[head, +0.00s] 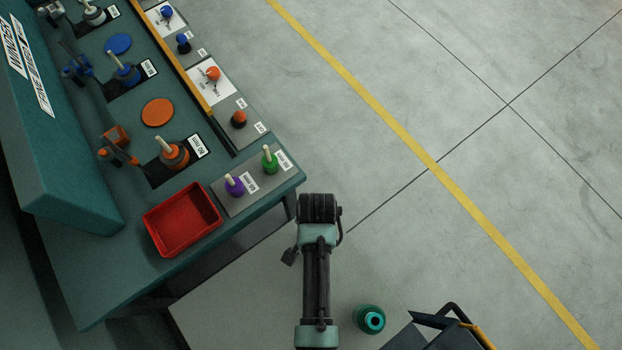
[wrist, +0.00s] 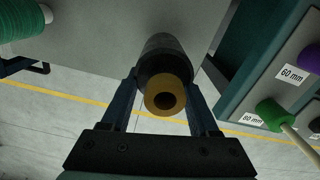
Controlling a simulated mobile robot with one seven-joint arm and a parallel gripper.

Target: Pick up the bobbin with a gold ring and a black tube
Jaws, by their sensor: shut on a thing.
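In the wrist view, a bobbin (wrist: 167,62) with a dark grey to black body shows a gold ring (wrist: 166,95) around a dark hole at its near end. My gripper (wrist: 163,80) has one finger on each side of it and is shut on it. The far end of the bobbin is dim, and I cannot tell from here whether it touches the grey surface behind it. In the head view, my arm reaches up from the bottom edge; the gripper and the held bobbin are hidden there.
A teal bench (head: 95,275) at left carries a red tray (head: 157,241), and purple (head: 234,187) and green (head: 269,162) spools on pegs near its corner. A green bobbin (head: 360,312) stands right of my arm on a pale surface (head: 235,300). Open floor lies right.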

